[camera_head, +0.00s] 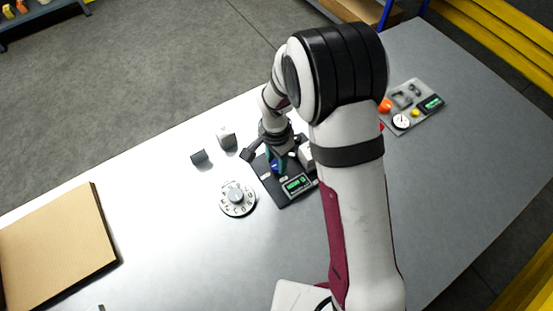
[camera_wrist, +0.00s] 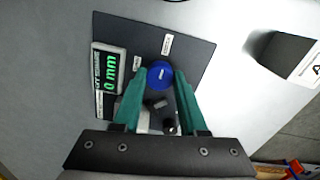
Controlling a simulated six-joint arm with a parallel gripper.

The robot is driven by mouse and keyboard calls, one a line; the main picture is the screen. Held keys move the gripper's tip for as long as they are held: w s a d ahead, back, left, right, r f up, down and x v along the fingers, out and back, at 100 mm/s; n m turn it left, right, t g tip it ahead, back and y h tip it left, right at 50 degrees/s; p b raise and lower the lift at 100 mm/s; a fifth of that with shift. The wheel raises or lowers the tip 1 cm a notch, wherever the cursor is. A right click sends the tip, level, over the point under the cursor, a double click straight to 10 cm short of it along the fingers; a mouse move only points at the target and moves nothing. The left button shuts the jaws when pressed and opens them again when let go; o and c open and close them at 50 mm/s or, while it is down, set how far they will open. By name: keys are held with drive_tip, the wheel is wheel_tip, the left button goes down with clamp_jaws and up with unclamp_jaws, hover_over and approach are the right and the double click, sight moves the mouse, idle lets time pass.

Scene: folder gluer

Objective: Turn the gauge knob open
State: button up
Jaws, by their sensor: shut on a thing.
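The blue round gauge knob (camera_wrist: 160,74) sits on a dark panel (camera_wrist: 196,40), with a pale line across its top. My gripper (camera_wrist: 159,80) has its teal fingertips on either side of the knob and is shut on it. A display (camera_wrist: 109,80) on the panel shows green digits that seem to read 0 mm, and small white labels lie beside the knob. In the head view the gripper (camera_head: 279,163) is down at the panel, and the display (camera_head: 297,185) glows green. My arm hides part of the panel's right side.
A round dial (camera_head: 237,198) lies left of the panel. A brown board (camera_head: 55,245) lies at the left. A grey panel (camera_head: 430,98) with a white gauge is at the right. The table's front middle is clear.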

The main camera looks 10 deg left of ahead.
drive_tip(key=shift+n, duration=0.3)
clamp_jaws()
drive_tip(key=n, duration=0.3)
drive_tip(key=shift+n, duration=0.4)
drive_tip(key=n, duration=0.4)
drive_tip(key=shift+s+n, duration=0.1)
drive_tip(key=shift+n, duration=0.2)
drive_tip(key=n, duration=0.4)
drive_tip(key=shift+n, duration=2.4)
drive_tip(key=o, duration=1.1)
unclamp_jaws()
drive_tip(key=shift+t, duration=0.3)
drive_tip(key=shift+r, duration=0.15)
